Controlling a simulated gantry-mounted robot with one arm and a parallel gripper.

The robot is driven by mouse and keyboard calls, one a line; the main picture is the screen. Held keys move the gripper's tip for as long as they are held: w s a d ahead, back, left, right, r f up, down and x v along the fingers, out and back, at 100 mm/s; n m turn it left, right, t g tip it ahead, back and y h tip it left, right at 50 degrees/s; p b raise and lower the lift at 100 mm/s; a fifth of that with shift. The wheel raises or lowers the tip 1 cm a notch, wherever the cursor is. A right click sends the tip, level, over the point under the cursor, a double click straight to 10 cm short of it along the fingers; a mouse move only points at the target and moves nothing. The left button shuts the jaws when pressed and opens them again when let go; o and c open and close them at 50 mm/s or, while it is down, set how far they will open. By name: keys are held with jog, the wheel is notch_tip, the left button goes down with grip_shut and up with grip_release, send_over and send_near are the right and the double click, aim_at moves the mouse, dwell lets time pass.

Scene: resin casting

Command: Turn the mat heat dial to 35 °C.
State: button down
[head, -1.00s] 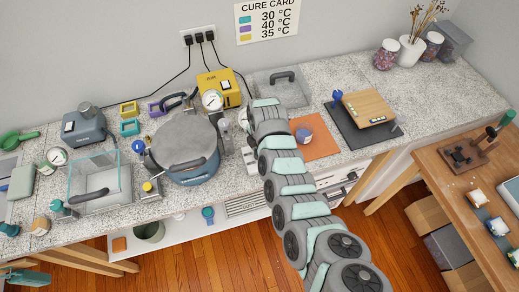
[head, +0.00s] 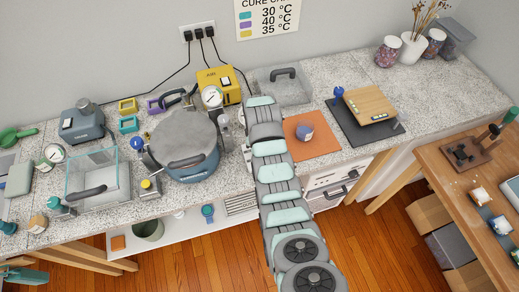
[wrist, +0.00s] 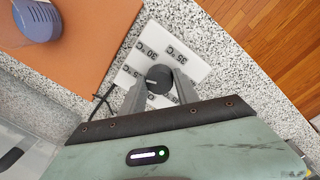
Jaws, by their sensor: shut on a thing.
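The mat heat dial (wrist: 158,74) is a dark round knob on a white plate (wrist: 193,68) with printed temperature marks. In the wrist view "30 °C" reads at upper left of the knob and "35 °C" at upper right; other marks are partly covered. My gripper (wrist: 159,88) is shut on the dial, one finger on each side. I cannot make out where the dial's pointer stands. The orange mat (head: 325,145) lies beside the plate and also shows in the wrist view (wrist: 95,40). In the head view my arm hides the gripper and dial.
A purple-blue cup (head: 305,132) stands on the orange mat. A blue pressure pot (head: 185,150) is left of my arm, and a clear bin (head: 290,95) is behind the mat. The cure card (head: 268,20) hangs on the wall. The counter's front edge is close by.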

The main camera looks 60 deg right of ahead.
jog(key=m+b, duration=0.1)
jog(key=m, duration=1.1)
jog(key=shift+w+m+g, duration=0.1)
jog(key=shift+m+g, duration=0.2)
jog(key=shift+m, duration=0.1)
jog(key=m, duration=0.2)
jog(key=shift+m, duration=0.3)
jog(key=m+b, duration=0.1)
jog(key=m, duration=0.1)
jog(key=shift+w+f+m+y, duration=0.1)
jog(key=shift+f+m+y, duration=0.05)
jog(key=shift+m+y, duration=0.2)
jog(key=m+b, duration=0.3)
jog(key=shift+m+b, duration=0.55)
jog(key=shift+d, duration=0.1)
